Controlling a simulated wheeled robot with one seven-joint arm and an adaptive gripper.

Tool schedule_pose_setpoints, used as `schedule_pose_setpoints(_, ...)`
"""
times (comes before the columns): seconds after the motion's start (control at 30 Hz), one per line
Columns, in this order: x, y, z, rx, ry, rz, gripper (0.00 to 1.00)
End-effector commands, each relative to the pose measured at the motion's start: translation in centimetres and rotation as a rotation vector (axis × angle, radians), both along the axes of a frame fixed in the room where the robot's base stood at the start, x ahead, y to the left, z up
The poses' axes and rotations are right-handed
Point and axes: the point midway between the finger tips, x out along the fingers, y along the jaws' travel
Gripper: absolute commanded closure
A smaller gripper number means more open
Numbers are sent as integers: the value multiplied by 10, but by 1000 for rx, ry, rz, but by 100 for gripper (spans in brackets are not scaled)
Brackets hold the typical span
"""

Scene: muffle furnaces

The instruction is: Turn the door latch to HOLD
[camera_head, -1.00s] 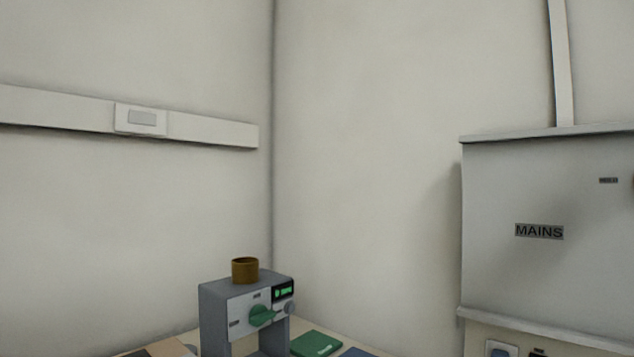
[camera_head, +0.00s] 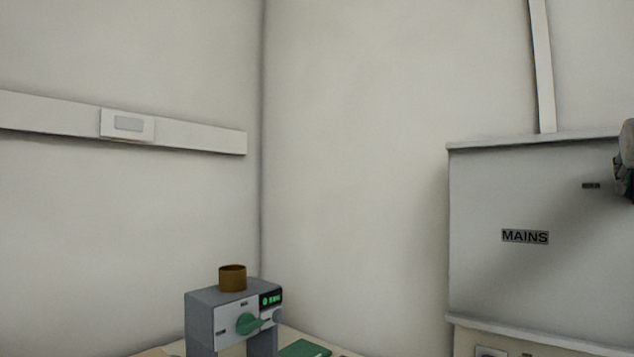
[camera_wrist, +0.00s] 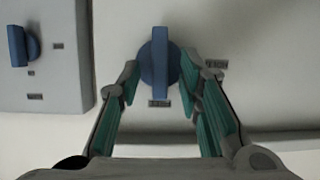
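A blue knob with an upright bar handle (camera_wrist: 159,62) sits on a pale panel in the middle of the wrist view. I take it for the door latch. Small dark labels lie below it (camera_wrist: 159,103) and to its right (camera_wrist: 215,63); I cannot read them. My gripper (camera_wrist: 160,82) is open, with one green-padded finger on each side of the knob. The fingertips are close to its round base; I cannot tell whether they touch. The head view does not show the knob.
A second blue knob (camera_wrist: 20,45) sits on a raised grey box at the left of the wrist view. In the head view, a grey cabinet marked MAINS (camera_head: 470,290) is at right. A small grey device with a green knob (camera_head: 249,324) bears a brown cup (camera_head: 232,279).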

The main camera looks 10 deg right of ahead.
Motion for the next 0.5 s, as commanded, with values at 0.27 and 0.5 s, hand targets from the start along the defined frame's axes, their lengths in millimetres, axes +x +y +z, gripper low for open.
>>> schedule_pose_setpoints(0.27, 0, 0, 0, 0, 0, 0, 100)
schedule_pose_setpoints(0.5, 0, 0, 0, -1, 2, 0, 100)
